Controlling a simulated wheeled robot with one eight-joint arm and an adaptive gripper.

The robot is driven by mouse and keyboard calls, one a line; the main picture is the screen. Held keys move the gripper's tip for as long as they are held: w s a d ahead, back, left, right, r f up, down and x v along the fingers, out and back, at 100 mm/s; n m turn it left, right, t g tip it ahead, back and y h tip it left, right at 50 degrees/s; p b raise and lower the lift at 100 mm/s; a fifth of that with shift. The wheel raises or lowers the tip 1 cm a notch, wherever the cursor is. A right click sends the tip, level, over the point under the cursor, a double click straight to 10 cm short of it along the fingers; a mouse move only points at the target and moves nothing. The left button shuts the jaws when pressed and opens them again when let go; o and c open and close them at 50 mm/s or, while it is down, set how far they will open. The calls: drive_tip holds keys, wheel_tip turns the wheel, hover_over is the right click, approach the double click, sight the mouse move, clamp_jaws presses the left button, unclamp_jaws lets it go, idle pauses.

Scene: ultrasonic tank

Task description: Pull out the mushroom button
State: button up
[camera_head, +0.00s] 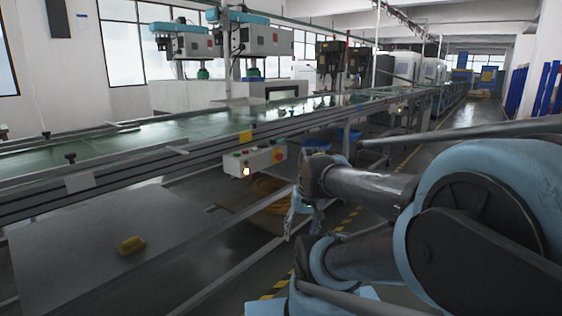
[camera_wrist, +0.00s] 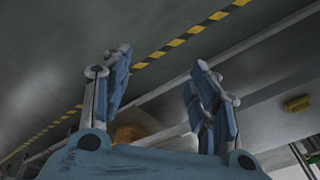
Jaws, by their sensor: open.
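A light grey control box (camera_head: 254,161) hangs on the side of the conveyor frame in the head view. A small red mushroom button (camera_head: 277,156) on a yellow plate sits at its right end. A lit yellowish button (camera_head: 246,171) is lower on its left. My gripper (camera_head: 299,212) is below and to the right of the box, apart from it, partly hidden by my arm. In the wrist view my gripper (camera_wrist: 160,66) has its two blue fingers spread with nothing between them. I cannot make out the button in the wrist view.
The conveyor (camera_head: 190,130) runs along the left into the distance. Below it is a grey shelf (camera_head: 60,240) with a yellow block (camera_head: 131,245). Blue bins (camera_head: 316,143) and an orange coil (camera_head: 270,190) are under the conveyor. The aisle floor (camera_head: 470,112) is clear.

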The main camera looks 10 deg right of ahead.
drive_tip(key=w+a+r+m+t+y, duration=0.1)
drive_tip(key=w+a+r+m+y, duration=0.15)
drive_tip(key=w, duration=0.25)
drive_tip(key=w+a+r+m+y, duration=0.1)
drive_tip(key=w+m, duration=0.2)
drive_tip(key=w, duration=0.3)
drive_tip(key=m+t+y, duration=0.8)
drive_tip(key=m+t, duration=0.2)
drive_tip(key=m, duration=0.9)
approach(281, 157)
drive_tip(key=shift+n, duration=0.25)
drive_tip(key=x, duration=1)
drive_tip(key=shift+f, duration=0.1)
